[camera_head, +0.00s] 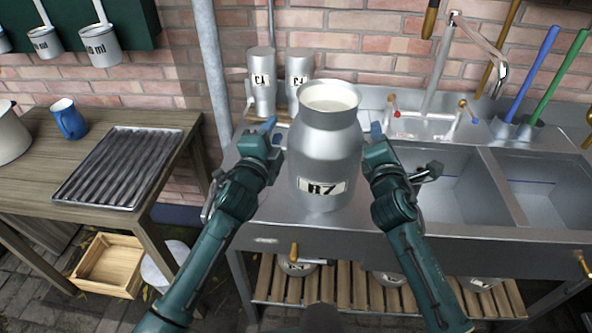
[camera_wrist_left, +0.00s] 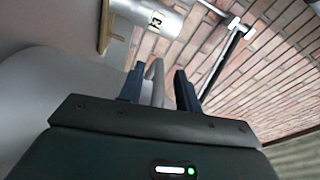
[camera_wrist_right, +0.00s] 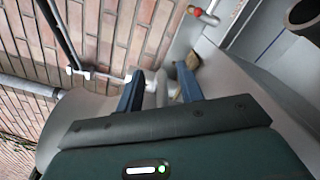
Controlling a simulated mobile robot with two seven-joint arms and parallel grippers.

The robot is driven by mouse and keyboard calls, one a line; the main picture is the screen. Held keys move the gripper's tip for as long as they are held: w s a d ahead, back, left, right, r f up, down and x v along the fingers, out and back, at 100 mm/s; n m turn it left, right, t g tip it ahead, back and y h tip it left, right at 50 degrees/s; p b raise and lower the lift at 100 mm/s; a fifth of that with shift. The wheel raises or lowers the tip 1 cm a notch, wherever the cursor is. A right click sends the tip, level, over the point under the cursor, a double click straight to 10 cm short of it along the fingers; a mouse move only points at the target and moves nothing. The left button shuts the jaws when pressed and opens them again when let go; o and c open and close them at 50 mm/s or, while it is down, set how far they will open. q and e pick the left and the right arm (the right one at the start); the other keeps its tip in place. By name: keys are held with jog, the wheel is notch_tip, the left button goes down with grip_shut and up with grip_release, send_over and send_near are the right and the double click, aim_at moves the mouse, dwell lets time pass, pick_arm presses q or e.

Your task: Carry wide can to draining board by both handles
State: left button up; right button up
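The wide can (camera_head: 325,150) is a large silver milk can with an open top, pale inside, and a label reading like "R7". It is upright over the steel draining board (camera_head: 270,210); I cannot tell if its base touches. My left gripper (camera_head: 272,130) is at the can's left side. In the left wrist view its fingers (camera_wrist_left: 160,88) stand apart on either side of a handle (camera_wrist_left: 155,75). My right gripper (camera_head: 377,135) is at the right side. In the right wrist view its fingers (camera_wrist_right: 160,92) stand apart around the other handle (camera_wrist_right: 162,85). Gaps show beside both handles.
Two narrow cans (camera_head: 262,80) (camera_head: 299,68) stand behind the wide can near the brick wall. The sink basins (camera_head: 455,185) and tap (camera_head: 430,90) are to the right. A wooden table (camera_head: 30,180) with a ribbed tray (camera_head: 130,165) and blue jug (camera_head: 68,120) is left.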

jog(key=shift+s, duration=0.1)
pick_arm(q)
jog(key=s+a, duration=0.2)
jog(key=s, duration=0.9)
jog(key=shift+s+a+f, duration=0.2)
jog(key=shift+s, duration=0.2)
pick_arm(e)
jog(key=s, duration=1.1)
jog(key=shift+s+a, duration=0.15)
jog(key=shift+s, duration=0.25)
jog(key=shift+r, duration=0.1)
pick_arm(q)
jog(key=s+a+p, duration=0.1)
jog(key=s+a, duration=0.3)
jog(key=shift+a, duration=0.3)
pick_arm(e)
jog(key=shift+r, duration=0.6)
